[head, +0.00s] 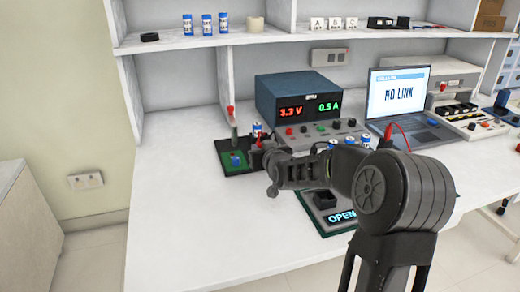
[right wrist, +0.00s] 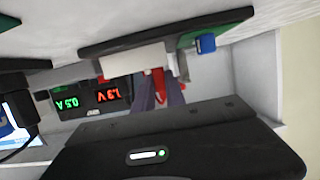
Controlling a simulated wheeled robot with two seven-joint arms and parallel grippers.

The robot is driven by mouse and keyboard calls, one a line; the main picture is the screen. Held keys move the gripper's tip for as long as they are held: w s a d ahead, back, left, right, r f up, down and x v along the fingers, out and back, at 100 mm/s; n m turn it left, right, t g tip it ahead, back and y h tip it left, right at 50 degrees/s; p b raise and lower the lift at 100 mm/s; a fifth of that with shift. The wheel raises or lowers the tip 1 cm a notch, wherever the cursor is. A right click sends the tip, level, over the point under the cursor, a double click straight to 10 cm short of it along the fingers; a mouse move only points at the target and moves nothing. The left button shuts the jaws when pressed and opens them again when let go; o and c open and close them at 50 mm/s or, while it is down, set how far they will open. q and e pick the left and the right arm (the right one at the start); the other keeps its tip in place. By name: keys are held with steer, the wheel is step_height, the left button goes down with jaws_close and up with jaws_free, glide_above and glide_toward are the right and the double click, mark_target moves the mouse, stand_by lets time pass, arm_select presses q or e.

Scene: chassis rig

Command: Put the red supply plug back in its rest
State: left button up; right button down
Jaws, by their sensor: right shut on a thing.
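My right gripper (head: 257,154) reaches left across the bench in the head view, beside a dark board with a green top (head: 226,152). In the right wrist view its fingers (right wrist: 160,94) are shut on a red plug (right wrist: 158,82). A bit of red plug (head: 258,142) also shows at the fingertips in the head view. Another red piece (head: 231,110) stands above a dark grey post at the back of the green board. I cannot tell which part is the plug's rest. My left gripper is not in view.
The power supply (head: 300,97) reads 3.3 V and 0.5 A. A blue part (head: 236,161) sits on the green board. The laptop (head: 402,100) says NO LINK. A panel reading OPEN (head: 342,216) lies under my arm. The front left bench (head: 180,220) is clear.

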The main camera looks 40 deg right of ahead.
steer(key=shift+f, duration=0.25)
steer(key=c, duration=1.3)
jaws_free()
steer(key=v, duration=0.8)
steer(key=shift+p, duration=0.35)
steer(key=shift+w, duration=0.1)
